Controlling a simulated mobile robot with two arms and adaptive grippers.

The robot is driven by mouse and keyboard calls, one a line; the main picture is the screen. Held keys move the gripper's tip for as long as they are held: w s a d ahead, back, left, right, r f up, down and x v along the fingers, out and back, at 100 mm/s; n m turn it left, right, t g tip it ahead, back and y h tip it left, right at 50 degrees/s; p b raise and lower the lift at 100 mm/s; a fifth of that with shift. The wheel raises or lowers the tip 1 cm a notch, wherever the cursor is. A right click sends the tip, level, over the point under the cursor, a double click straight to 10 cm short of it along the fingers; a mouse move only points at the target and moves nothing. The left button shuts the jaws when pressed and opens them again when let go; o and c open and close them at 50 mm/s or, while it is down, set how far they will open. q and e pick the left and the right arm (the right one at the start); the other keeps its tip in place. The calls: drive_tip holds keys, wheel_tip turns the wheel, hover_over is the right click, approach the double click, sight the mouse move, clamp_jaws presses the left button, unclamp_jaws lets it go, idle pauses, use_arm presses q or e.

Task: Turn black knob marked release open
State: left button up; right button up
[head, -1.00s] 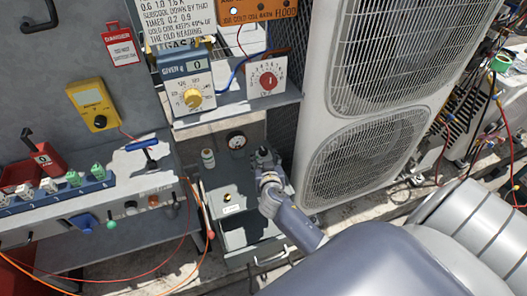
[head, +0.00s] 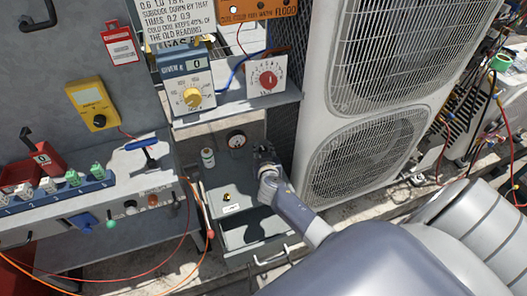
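My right gripper (head: 264,154) reaches in from the lower right, over the right side of a grey box (head: 212,182) on the lower shelf. Its small dark fingers are seen from behind, so I cannot tell whether they are open or shut, or whether they touch anything. No black knob marked release can be made out; the box's surface around the fingers is hidden by the gripper and wrist. A small brass-coloured fitting (head: 227,197) and a white label (head: 233,209), too small to read, show on the box. My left gripper is not in view.
A tall condenser unit (head: 310,110) stands close to the right of the gripper. A white bottle (head: 208,157) and a round gauge (head: 236,139) are behind the box. Above are a yellow knob (head: 193,97) and a red knob (head: 268,80). An orange cable hangs at left.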

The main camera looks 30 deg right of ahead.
drive_tip(key=shift+d+n+y, duration=0.1)
drive_tip(key=shift+n+y, duration=0.2)
drive_tip(key=shift+s+d+r+n+t+y+p, duration=0.1)
drive_tip(key=shift+n+t+y+p, duration=0.4)
drive_tip(key=n+y+p, duration=0.2)
drive_tip(key=n+y, duration=0.1)
drive_tip(key=shift+d+r+t, duration=0.1)
drive_tip(key=shift+d+t, duration=0.2)
drive_tip(key=shift+t, duration=0.1)
drive_tip(key=shift+n+y, duration=0.7)
drive_tip(key=shift+y, duration=0.2)
drive_tip(key=shift+n+y+p, duration=0.3)
drive_tip(key=shift+n+y, duration=0.4)
drive_tip(key=shift+y, duration=0.3)
drive_tip(key=o, duration=1)
drive_tip(key=shift+f, duration=0.2)
